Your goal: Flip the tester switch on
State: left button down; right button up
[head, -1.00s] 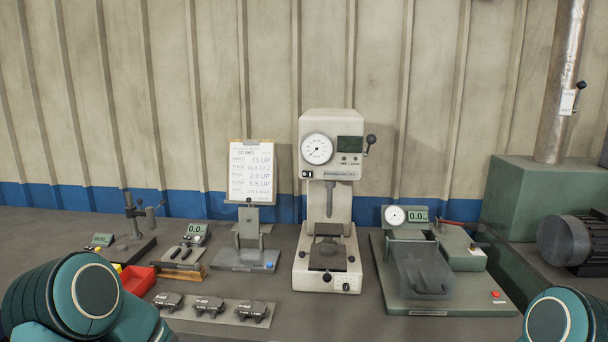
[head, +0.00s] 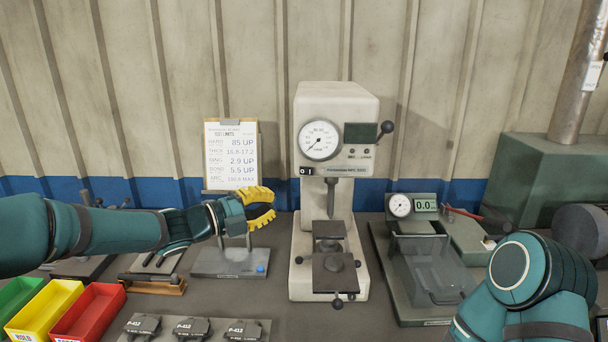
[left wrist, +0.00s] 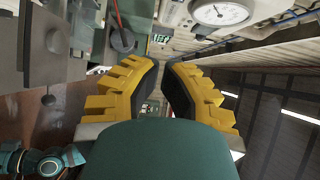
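The tester is a cream machine (head: 337,100) with a round dial and a dark, blank display (head: 361,133). Its small black-and-white switch, marked 0 and 1 (head: 307,171), sits at the lower left of its head; which way it is set is too small to tell. My left gripper (head: 270,208) has yellow fingers, is left of the tester below switch height, and appears apart from it. In the left wrist view its fingers (left wrist: 163,68) stand apart with nothing between them, and the dial (left wrist: 220,13) shows at the top. My right gripper is out of view; only my right arm shows.
A clipboard of limits (head: 231,155) stands behind my left gripper, above a grey fixture (head: 230,263). Green, yellow and red bins (head: 90,312) and several brake pads (head: 190,328) are at front left. A guarded gauge station (head: 432,270) stands right of the tester.

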aim_at(306, 171)
pick_arm(q)
jog(key=shift+r, duration=0.25)
jog(key=shift+s, duration=0.1)
jog(key=w+a+x, duration=0.1)
jog(key=w+x, duration=0.1)
jog(key=x, duration=1.1)
jog(key=shift+w+a, duration=0.2)
jog(key=shift+a, duration=0.15)
